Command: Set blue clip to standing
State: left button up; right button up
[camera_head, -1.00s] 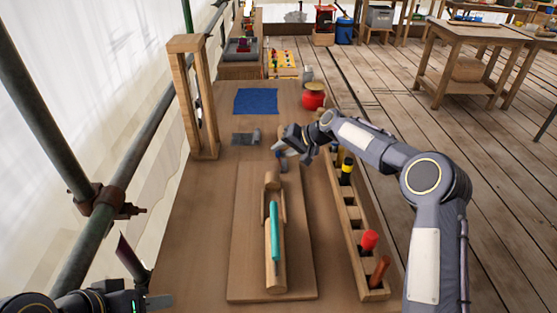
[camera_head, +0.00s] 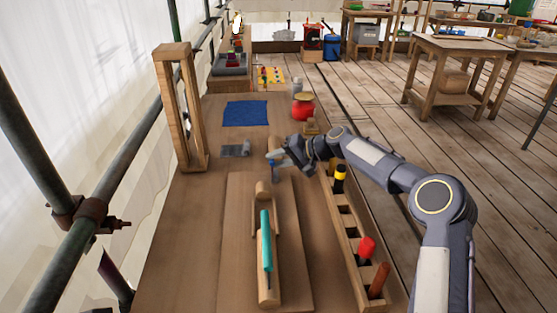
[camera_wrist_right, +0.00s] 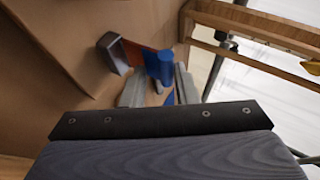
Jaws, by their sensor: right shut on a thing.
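My right gripper (camera_head: 278,162) is above the table, just beyond the far end of the wooden board and right of a small grey metal piece (camera_head: 236,149). In the right wrist view its jaws (camera_wrist_right: 158,92) are shut on the blue clip (camera_wrist_right: 158,66), whose rounded blue end sticks out past the fingers. The fingers hide part of the clip. In the head view only a small bluish bit shows at the fingertips, so I cannot tell its exact tilt. My left gripper is not in view.
A wooden board (camera_head: 298,268) carries a wooden piece with a teal bar (camera_head: 266,240). A slotted wooden rack (camera_head: 345,222) with coloured handles stands to the right. A tall wooden frame (camera_head: 163,110) stands at left. A blue cloth (camera_head: 246,113) and a red pot (camera_head: 303,107) lie beyond.

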jog(key=o, duration=1)
jog(key=shift+s+a+f, duration=0.1)
jog(key=shift+a+f, duration=0.15)
jog(key=shift+f, duration=0.15)
jog(key=shift+o, duration=0.2)
jog(key=shift+d+r, duration=0.1)
jog(key=shift+r, duration=0.05)
jog(key=shift+r, duration=0.55)
jog(key=s+a+r+b, duration=0.1)
jog(key=s+r+b, duration=0.1)
jog(key=s+r, duration=1)
jog(key=shift+s, duration=1)
jog(key=shift+a, duration=0.1)
jog(key=shift+c, duration=0.3)
